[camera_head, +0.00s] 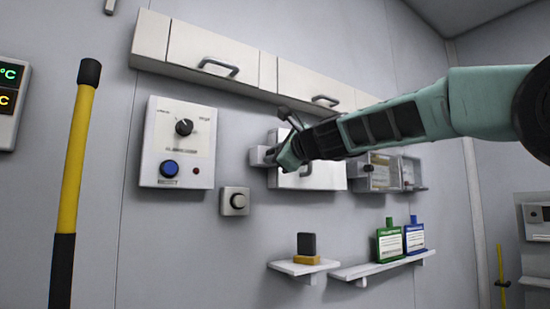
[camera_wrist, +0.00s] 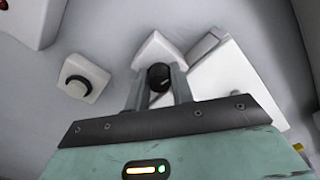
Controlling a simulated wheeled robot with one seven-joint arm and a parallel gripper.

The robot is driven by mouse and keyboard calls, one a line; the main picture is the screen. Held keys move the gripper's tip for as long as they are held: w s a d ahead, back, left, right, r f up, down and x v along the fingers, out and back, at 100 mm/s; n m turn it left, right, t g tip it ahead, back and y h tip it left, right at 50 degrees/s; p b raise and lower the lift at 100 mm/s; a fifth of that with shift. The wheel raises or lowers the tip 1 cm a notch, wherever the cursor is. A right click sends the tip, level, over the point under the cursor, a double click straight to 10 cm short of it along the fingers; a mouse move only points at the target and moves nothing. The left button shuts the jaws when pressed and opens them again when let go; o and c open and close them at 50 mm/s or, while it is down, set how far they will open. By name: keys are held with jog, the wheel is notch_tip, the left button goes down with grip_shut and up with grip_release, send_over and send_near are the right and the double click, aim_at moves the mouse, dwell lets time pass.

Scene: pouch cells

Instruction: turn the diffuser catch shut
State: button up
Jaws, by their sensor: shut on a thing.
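The diffuser catch shows in the wrist view as a dark round knob (camera_wrist: 159,76) on a small white block (camera_wrist: 157,48), at the left side of a white wall box (camera_wrist: 228,82). My gripper (camera_wrist: 160,84) is shut on the knob, with one grey finger at each side of it. In the head view my gripper (camera_head: 283,157) is at the left edge of the white box (camera_head: 318,176), by the small block (camera_head: 260,156). The arm hides the knob and much of the box there. How far the catch is turned cannot be told.
A white control panel (camera_head: 178,143) with a black dial and blue button is on the wall to the left. A small knob box (camera_head: 235,201) sits below it. Cabinets (camera_head: 215,55) run above. Shelves (camera_head: 380,266) hold bottles below right. A yellow-black pole (camera_head: 75,170) stands left.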

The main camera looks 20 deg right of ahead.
jog(key=shift+f+n, duration=0.15)
jog(key=shift+n, duration=0.65)
jog(key=o, duration=0.7)
jog(key=b+v, duration=0.5)
jog(key=v, duration=1.2)
jog(key=shift+s+d, duration=0.1)
jog(key=shift+s, duration=0.05)
